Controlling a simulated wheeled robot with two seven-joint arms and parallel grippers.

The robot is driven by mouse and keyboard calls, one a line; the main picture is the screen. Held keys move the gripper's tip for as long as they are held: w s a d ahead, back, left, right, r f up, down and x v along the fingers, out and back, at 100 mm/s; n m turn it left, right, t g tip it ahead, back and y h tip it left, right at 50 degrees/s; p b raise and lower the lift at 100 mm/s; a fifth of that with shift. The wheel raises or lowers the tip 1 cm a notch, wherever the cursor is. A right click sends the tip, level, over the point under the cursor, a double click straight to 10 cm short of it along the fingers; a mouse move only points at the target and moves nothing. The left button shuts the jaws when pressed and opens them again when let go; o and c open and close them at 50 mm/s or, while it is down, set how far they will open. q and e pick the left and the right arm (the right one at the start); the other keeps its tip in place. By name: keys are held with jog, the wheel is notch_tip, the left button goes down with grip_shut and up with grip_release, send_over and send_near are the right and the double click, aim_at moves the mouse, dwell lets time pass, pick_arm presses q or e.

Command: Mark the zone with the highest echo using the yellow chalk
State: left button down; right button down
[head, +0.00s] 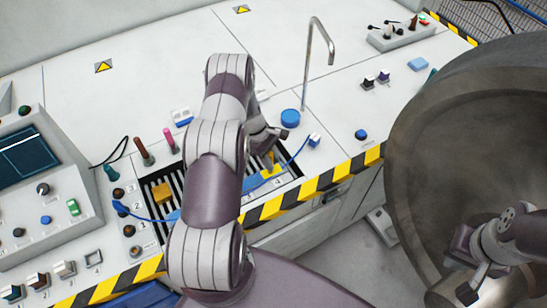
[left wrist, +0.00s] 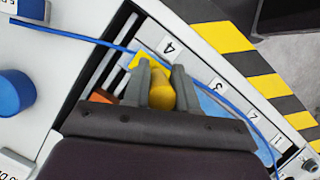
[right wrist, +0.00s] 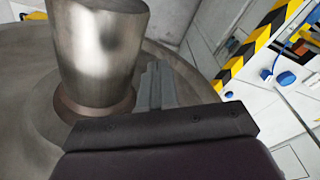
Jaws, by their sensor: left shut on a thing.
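My left gripper (head: 268,152) is shut on the yellow chalk (left wrist: 160,92), low over the slotted tray (left wrist: 92,70). In the left wrist view the chalk sits between the fingers beside the label 4 (left wrist: 169,47). A flat yellow patch (left wrist: 139,61) shows beside the chalk; whether it is a mark or an object I cannot tell. The labels 3 (left wrist: 218,87) and 2 (left wrist: 251,116) run along the edge. The screen (head: 27,155) at the left shows a pale trace, too small to read. My right gripper (right wrist: 154,84) appears shut and empty beside a metal hub (right wrist: 97,50).
A blue cable (head: 292,160) crosses the tray area. A bent metal pipe (head: 308,62) stands behind. A striped edge (head: 325,180) borders the bench.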

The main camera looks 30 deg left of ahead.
pick_arm(q)
jog(key=shift+s+a, duration=0.25)
jog(key=shift+s, duration=0.15)
jog(key=shift+s+a, duration=0.25)
jog(key=shift+s, duration=0.25)
jog(key=shift+r, duration=0.1)
notch_tip(320, 180, up, 7)
jog(key=p, duration=0.4)
jog(key=shift+p, duration=0.35)
